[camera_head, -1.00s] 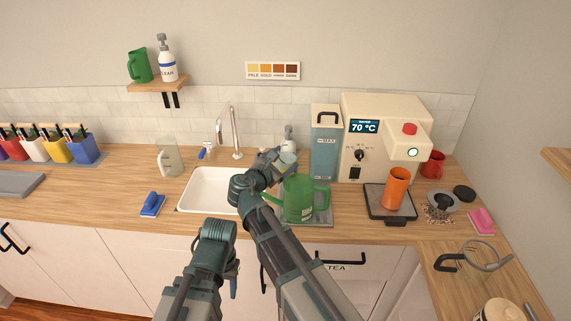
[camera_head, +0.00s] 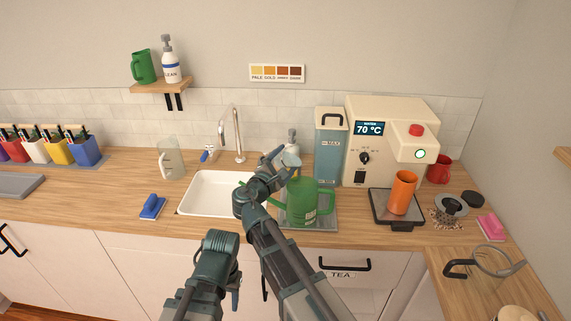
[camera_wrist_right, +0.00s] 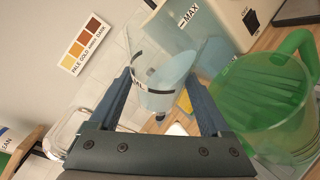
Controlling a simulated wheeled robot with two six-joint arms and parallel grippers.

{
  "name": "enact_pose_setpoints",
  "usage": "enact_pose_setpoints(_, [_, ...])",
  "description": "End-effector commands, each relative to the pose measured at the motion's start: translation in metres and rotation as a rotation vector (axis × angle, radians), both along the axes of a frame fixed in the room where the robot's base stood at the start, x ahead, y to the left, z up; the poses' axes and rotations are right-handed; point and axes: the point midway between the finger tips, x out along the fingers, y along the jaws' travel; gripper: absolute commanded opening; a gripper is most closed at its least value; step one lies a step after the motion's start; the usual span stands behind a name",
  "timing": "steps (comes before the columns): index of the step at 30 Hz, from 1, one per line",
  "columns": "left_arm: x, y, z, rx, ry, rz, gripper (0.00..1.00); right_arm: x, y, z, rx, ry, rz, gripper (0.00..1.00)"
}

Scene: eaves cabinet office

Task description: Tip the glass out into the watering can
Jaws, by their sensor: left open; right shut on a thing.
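The green watering can (camera_head: 301,203) stands upright on a grey mat on the counter, right of the sink. In the right wrist view, the watering can (camera_wrist_right: 268,98) is at the right, beside the held glass. My right gripper (camera_head: 280,160) is shut on the clear glass (camera_wrist_right: 165,82), which looks tilted in the wrist view. It is held above and just behind the can's left side. In the head view the glass is mostly hidden by the gripper; I cannot tell how much it holds. My left gripper (camera_head: 235,289) hangs open and empty in front of the cabinet doors.
The sink (camera_head: 209,193) with its tap (camera_head: 237,135) lies left of the can. The water machine (camera_head: 385,140) and an orange cup (camera_head: 403,192) are at the right. A clear jug (camera_head: 171,158) stands left.

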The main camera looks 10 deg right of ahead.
Motion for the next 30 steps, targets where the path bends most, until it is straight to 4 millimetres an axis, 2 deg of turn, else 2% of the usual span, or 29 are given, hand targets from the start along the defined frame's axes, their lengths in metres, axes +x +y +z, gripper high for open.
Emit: enact_pose_setpoints(30, [0.000, 0.000, -0.041, 0.000, 0.000, 0.000, 0.50, -0.001, 0.000, -0.012, 0.164, -0.294, 0.000, 0.03])
